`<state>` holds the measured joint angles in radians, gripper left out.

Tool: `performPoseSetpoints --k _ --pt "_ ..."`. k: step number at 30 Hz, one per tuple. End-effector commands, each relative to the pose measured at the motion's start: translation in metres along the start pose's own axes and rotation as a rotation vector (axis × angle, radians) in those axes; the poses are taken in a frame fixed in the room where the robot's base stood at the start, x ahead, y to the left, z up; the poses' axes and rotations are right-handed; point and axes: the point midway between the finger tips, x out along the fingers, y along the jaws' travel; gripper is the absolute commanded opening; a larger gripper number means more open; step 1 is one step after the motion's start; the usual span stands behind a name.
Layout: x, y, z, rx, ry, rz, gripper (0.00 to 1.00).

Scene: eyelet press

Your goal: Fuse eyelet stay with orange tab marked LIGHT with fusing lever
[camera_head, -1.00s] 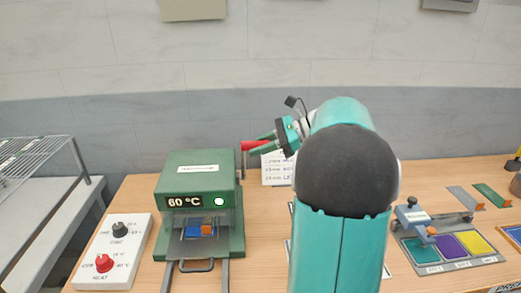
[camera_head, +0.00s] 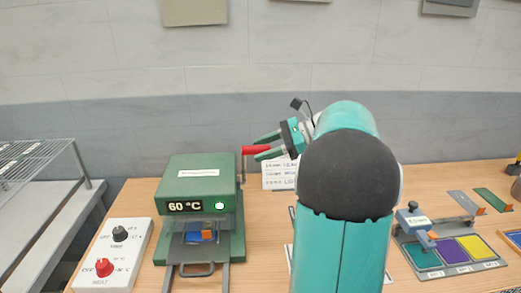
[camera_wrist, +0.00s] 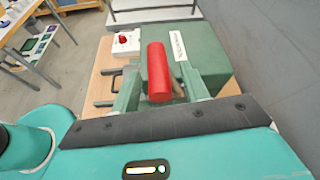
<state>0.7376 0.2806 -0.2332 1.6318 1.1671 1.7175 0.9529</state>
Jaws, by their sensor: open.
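The green fusing press (camera_head: 198,190) stands at the left of the table and shows "60 °C" with a lit white lamp. Its fusing lever has a red handle (camera_head: 256,150) at the press's right side, raised at about the top of the press. The handle also shows in the wrist view (camera_wrist: 159,72). My gripper (camera_head: 267,145) is open, with its fingers on either side of the red handle. I cannot tell whether they touch it. Inside the press opening lies a blue piece with an orange tab (camera_head: 208,235); any marking on the tab is too small to read.
A white control box (camera_head: 112,254) with a black and a red knob stands left of the press. A card with writing (camera_head: 279,175) stands behind my arm. At the right is a tray with teal, purple and yellow panels (camera_head: 447,254). My arm hides the table's middle.

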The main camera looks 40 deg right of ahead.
Motion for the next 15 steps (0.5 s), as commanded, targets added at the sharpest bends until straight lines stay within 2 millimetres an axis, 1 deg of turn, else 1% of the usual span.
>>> performPoseSetpoints --k 12,15 --pt "-0.089 0.0 -0.001 0.0 0.002 -0.005 0.45" --pt "-0.107 0.0 -0.001 0.0 0.001 -0.003 0.45"
